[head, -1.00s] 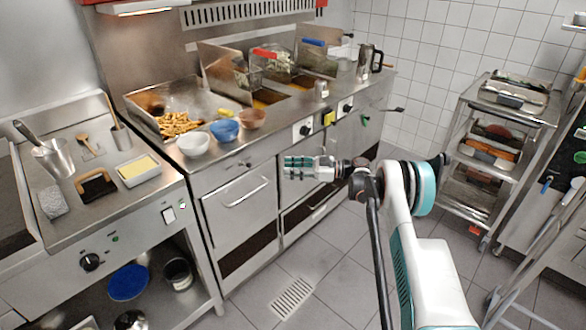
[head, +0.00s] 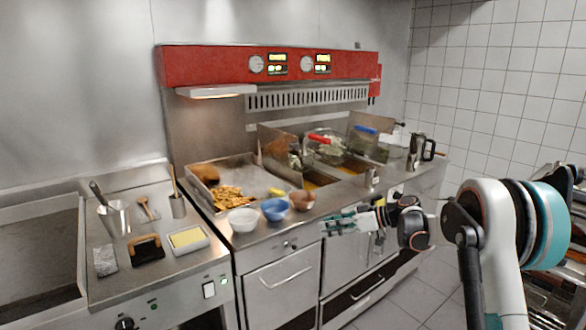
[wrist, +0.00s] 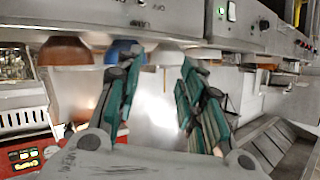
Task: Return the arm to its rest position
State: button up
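My arm is bent on the right side of the head view. My gripper (head: 328,224) points left, in front of the fryer counter and just right of the bowls in the picture. In the wrist view my gripper (wrist: 157,70) has its two dark green fingers spread apart, with nothing between them. The bowls appear upside down behind the fingers there, clear of them. The white bowl (head: 243,219), blue bowl (head: 274,210) and brown bowl (head: 302,200) stand on the counter's front edge.
A fry tray (head: 232,177) and fryer baskets (head: 328,146) are behind the bowls. A steel pot (head: 417,152) stands at the counter's right end. A rack (head: 550,285) is partly hidden behind my arm. Tiled floor (head: 400,305) shows free in front of the counter.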

jog(key=s+r+m+h, duration=0.3)
jog(key=s+r, duration=0.2)
jog(key=s, duration=0.6)
jog(key=s+r+m+h, duration=0.4)
jog(key=s+r, duration=0.2)
jog(key=s, duration=0.5)
jog(key=s+d+f+m+t+h, duration=0.1)
jog(key=s+d+f+h, duration=0.1)
jog(key=s, duration=0.6)
jog(key=s+d+f+m+h, duration=0.1)
jog(key=s+d+m+h, duration=0.1)
jog(key=s, duration=0.6)
jog(key=s+d+f+m+t+h, duration=0.1)
jog(key=s+d+f, duration=0.1)
jog(key=s, duration=0.6)
jog(key=shift+s+d+f+m+t+h, duration=0.3)
jog(key=shift+d+f+h, duration=0.1)
jog(key=shift+d, duration=0.35)
